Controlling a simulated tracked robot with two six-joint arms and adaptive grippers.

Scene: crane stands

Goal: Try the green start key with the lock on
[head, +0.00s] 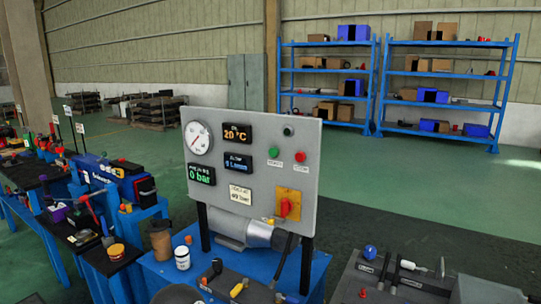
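The green start key (273,152) is a small round button on the grey upright control panel (255,122). A red round button (301,154) sits to its right, with small labels under both. Below them a red rotary switch or lock (285,207) sits on a yellow plate (294,196); I cannot tell at this size whether a padlock hangs on it. Neither of my grippers is in view, and nothing touches the green key.
The panel stands on a blue bench (157,271) with a grey motor-like cylinder (245,232) and a dark lever (286,262). A white jar (182,258) and brown cup (160,239) stand left. A grey table (362,290) with tools is at right. Space before the panel's face looks clear.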

